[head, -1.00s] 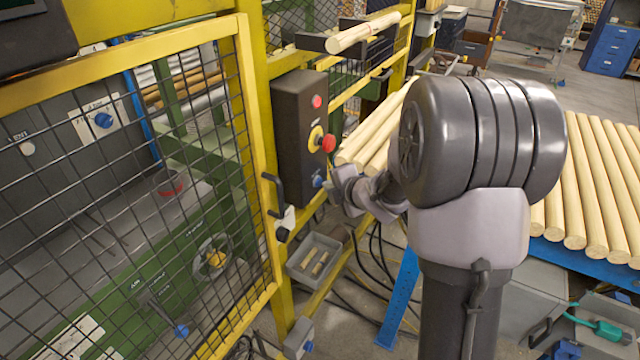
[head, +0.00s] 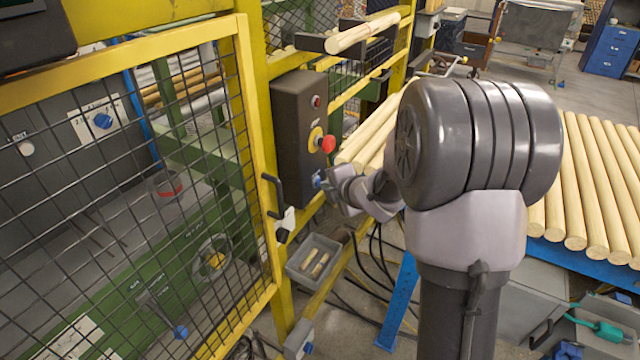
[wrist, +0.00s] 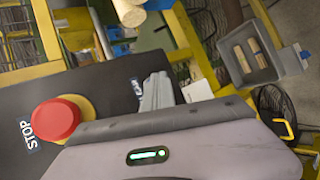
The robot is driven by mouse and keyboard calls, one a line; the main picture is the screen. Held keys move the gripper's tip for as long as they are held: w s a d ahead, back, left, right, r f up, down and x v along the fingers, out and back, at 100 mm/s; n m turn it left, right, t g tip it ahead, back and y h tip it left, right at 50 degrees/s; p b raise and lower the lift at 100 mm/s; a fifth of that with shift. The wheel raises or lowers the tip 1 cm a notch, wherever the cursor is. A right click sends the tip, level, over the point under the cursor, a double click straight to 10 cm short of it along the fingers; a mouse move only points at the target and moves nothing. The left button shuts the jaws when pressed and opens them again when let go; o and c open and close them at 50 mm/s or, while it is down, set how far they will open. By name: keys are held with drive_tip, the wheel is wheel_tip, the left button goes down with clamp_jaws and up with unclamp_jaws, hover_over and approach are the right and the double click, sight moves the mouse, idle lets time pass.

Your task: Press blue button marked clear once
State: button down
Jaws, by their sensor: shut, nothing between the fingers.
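The dark control box (head: 289,130) is on the yellow post. Its blue button (head: 316,181) shows low on the front face, partly covered by my gripper (head: 325,184). My gripper is shut and empty, with its tips at the button; they look to be touching it, but I cannot tell how far it is pressed. In the wrist view the shut fingers (wrist: 157,90) reach the box face beside a small label, and the blue button is hidden.
A red stop button (head: 327,144) on a yellow base sits just above the blue one; it also shows in the wrist view (wrist: 56,119). A red lamp (head: 316,102) is at the top. A mesh gate (head: 250,120) stands left, a grey bin (head: 302,270) below.

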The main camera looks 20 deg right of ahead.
drive_tip(key=shift+s+d, duration=0.5)
drive_tip(key=shift+s, duration=0.15)
drive_tip(key=s+d, duration=0.1)
drive_tip(key=s, duration=0.1)
drive_tip(key=s+d, duration=0.2)
idle(0.5)
idle(0.5)
